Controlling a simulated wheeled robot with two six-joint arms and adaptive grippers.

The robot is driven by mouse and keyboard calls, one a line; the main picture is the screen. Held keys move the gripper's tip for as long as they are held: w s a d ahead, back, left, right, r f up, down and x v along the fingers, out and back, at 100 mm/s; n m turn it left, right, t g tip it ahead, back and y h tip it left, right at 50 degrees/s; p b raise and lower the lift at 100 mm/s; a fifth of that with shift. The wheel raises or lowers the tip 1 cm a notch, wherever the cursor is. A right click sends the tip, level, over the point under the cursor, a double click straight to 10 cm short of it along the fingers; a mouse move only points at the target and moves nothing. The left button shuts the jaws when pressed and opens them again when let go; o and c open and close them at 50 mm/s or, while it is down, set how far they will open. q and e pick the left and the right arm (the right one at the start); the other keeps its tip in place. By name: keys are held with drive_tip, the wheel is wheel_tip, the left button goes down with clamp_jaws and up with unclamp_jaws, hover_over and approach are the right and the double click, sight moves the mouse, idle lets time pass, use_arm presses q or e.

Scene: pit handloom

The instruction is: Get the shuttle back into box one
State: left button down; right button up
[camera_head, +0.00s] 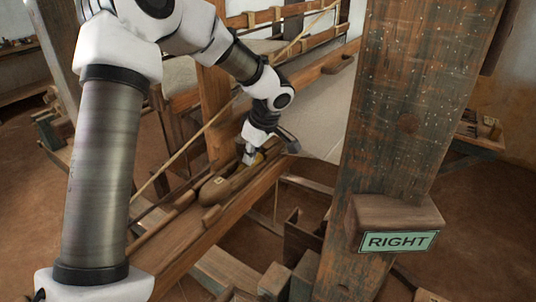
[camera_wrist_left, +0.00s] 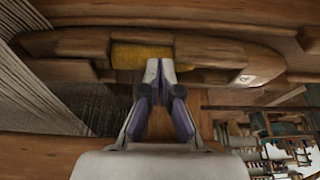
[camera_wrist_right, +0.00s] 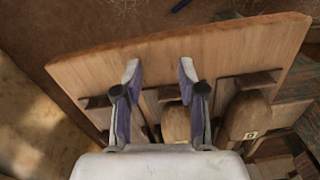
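The wooden shuttle (camera_head: 240,178) lies lengthwise on the loom's wooden ledge in the head view. In the left wrist view the shuttle (camera_wrist_left: 210,53) runs across the top, with yellow yarn in its middle and a small pale label towards its right end. My left gripper (camera_wrist_left: 160,66) has its fingertips together at the yarn. They overlap the shuttle's near side; contact is unclear. In the head view the left gripper (camera_head: 254,156) is above the shuttle's far part. My right gripper (camera_wrist_right: 160,70) is open with nothing between its fingers. No box marked one is readable.
A thick wooden post (camera_head: 405,110) with a green RIGHT sign (camera_head: 398,241) stands right of the ledge. White threads (camera_wrist_left: 45,85) lie left in the left wrist view. A wooden board (camera_wrist_right: 225,55) and a labelled rounded wooden piece (camera_wrist_right: 247,112) are below my right gripper.

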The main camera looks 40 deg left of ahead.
sight(231, 178)
use_arm(q)
drive_tip(key=shift+s+d+f+b, duration=0.1)
drive_tip(key=shift+s+f+b, duration=0.15)
drive_tip(key=shift+s+b, duration=0.5)
use_arm(e)
drive_tip(key=shift+f, duration=0.75)
use_arm(q)
drive_tip(key=shift+s+r, duration=0.1)
drive_tip(key=shift+s, duration=0.3)
use_arm(e)
drive_tip(key=shift+f, duration=0.1)
use_arm(q)
drive_tip(key=shift+s+f, duration=0.2)
drive_tip(key=shift+s, duration=0.1)
use_arm(e)
drive_tip(key=shift+f, duration=0.25)
use_arm(q)
drive_tip(key=shift+s+d+b, duration=0.15)
drive_tip(key=shift+s+b, duration=1.1)
drive_tip(key=shift+s, duration=0.2)
use_arm(e)
drive_tip(key=shift+f, duration=1.15)
use_arm(q)
drive_tip(key=shift+s, duration=0.25)
use_arm(e)
drive_tip(key=shift+f, duration=0.2)
use_arm(q)
drive_tip(key=shift+s+d+r, duration=0.15)
drive_tip(key=shift+s, duration=0.05)
